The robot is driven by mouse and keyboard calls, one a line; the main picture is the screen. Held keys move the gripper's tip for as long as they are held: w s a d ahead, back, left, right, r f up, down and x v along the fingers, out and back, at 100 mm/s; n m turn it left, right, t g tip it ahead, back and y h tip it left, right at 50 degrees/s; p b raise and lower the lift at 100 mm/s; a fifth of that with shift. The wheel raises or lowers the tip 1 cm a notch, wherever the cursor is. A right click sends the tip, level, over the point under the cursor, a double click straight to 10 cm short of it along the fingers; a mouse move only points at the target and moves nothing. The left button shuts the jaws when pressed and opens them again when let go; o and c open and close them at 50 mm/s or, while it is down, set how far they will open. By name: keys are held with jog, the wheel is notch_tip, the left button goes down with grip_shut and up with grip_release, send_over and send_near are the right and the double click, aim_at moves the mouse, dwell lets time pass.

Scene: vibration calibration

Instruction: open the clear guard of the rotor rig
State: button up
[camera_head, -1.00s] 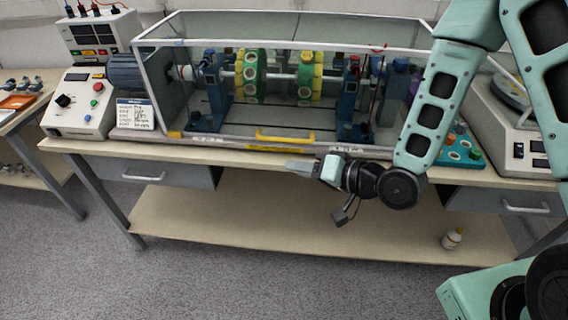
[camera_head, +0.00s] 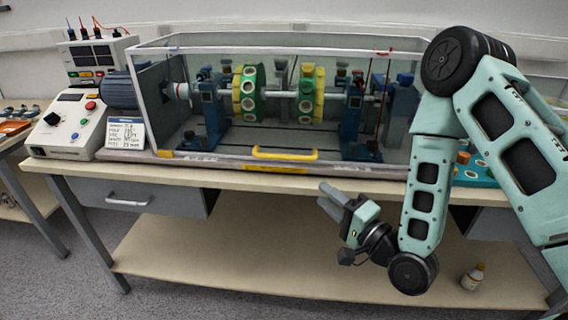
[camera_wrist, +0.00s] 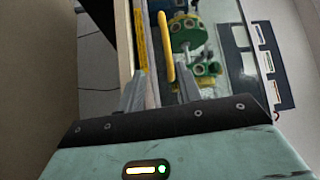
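The clear guard (camera_head: 215,52) is a box with pale edges, and it stands shut over the rotor rig. Its yellow handle (camera_head: 285,157) is on the lower front. Inside, green and yellow discs (camera_head: 250,92) sit on a shaft between blue supports (camera_head: 211,105). My gripper (camera_head: 329,197) is open and empty. It is in front of the bench edge, below and to the right of the handle. In the wrist view, the handle (camera_wrist: 167,45) lies beyond the open fingertips (camera_wrist: 160,84), between their lines and apart from them.
The bench top (camera_head: 180,172) has a narrow bare strip before the rig. A control box (camera_head: 72,122) and a label card (camera_head: 125,133) stand at left. A drawer (camera_head: 135,199) is under the bench top. A bottle (camera_head: 473,277) stands on the lower shelf (camera_head: 230,255).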

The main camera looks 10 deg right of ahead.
jog(key=b, duration=0.9)
send_near(284, 157)
jog(key=w+f, duration=0.1)
jog(key=shift+w+a+f+b, duration=0.15)
jog(key=shift+w+a+b, duration=0.1)
jog(key=shift+b, duration=0.15)
jog(key=b, duration=0.2)
jog(key=shift+b, duration=0.4)
jog(key=p+x, duration=0.1)
jog(key=x, duration=0.2)
jog(key=p+x, duration=0.1)
jog(key=x, duration=0.2)
jog(key=r+p+x, duration=0.1)
jog(key=x, duration=0.2)
grip_shut()
